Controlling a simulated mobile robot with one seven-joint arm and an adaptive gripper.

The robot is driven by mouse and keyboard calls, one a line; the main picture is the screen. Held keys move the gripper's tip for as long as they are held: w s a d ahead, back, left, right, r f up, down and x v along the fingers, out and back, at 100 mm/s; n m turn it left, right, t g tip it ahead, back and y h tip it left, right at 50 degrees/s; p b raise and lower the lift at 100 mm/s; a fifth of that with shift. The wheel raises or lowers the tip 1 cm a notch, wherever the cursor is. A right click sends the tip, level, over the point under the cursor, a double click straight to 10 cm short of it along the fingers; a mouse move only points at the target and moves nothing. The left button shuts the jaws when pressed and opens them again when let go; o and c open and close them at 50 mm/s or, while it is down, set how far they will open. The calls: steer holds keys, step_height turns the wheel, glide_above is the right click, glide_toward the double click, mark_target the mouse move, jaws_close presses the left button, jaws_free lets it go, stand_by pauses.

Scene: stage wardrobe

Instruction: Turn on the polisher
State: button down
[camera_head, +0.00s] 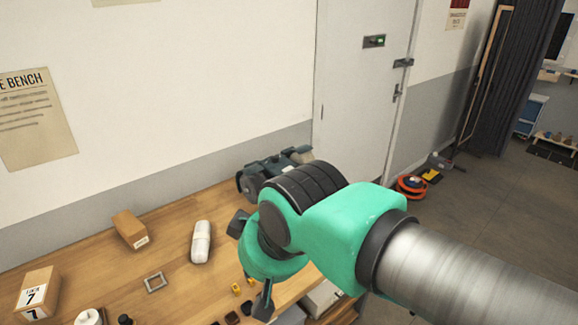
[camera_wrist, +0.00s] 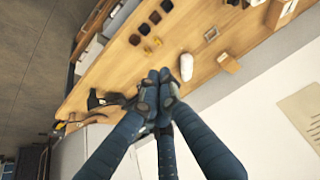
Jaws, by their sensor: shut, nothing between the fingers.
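The machine that looks like the polisher (camera_head: 275,170) is dark grey-green and stands at the back right end of the wooden bench, against the wall. My arm covers part of it in the head view. In the wrist view, dark parts that may belong to it (camera_wrist: 108,99) show left of my gripper. My gripper (camera_wrist: 160,77) is shut and empty, with its fingertips together over the bench. I cannot make out a switch, nor whether the fingers touch the machine.
On the bench (camera_head: 100,262) are a white cylinder (camera_head: 201,242), a small cardboard box (camera_head: 130,229), a square metal frame (camera_head: 155,282), yellow pieces (camera_head: 240,287) and a box marked 7 (camera_head: 38,293). A white door (camera_head: 362,90) stands behind. Open floor lies at the right.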

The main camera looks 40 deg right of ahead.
steer(key=w+d+r+m+g+p, duration=0.1)
steer(key=w+d+r+m+p, duration=0.2)
steer(key=w, duration=0.4)
steer(key=w+d+r+m+p, duration=0.2)
steer(key=w+d+r, duration=0.2)
steer(key=w+r, duration=0.2)
steer(key=m+g+h+p, duration=0.2)
steer(key=m+g+p, duration=0.3)
steer(key=m+p, duration=0.85)
glide_above(292, 168)
steer(key=a, duration=0.3)
step_height(292, 168, down, 7)
steer(key=shift+d+f+n+p, duration=0.1)
steer(key=shift+d+n+p, duration=0.1)
steer(key=shift+n+p, duration=0.15)
steer(key=shift+f, duration=0.15)
steer(key=f, duration=0.4)
steer(key=d+f, duration=0.1)
steer(key=f, duration=0.4)
steer(key=d+f, duration=0.1)
steer(key=f, duration=0.3)
steer(key=shift+f, duration=0.3)
steer(key=shift+f+y, duration=0.1)
steer(key=shift+y, duration=0.3)
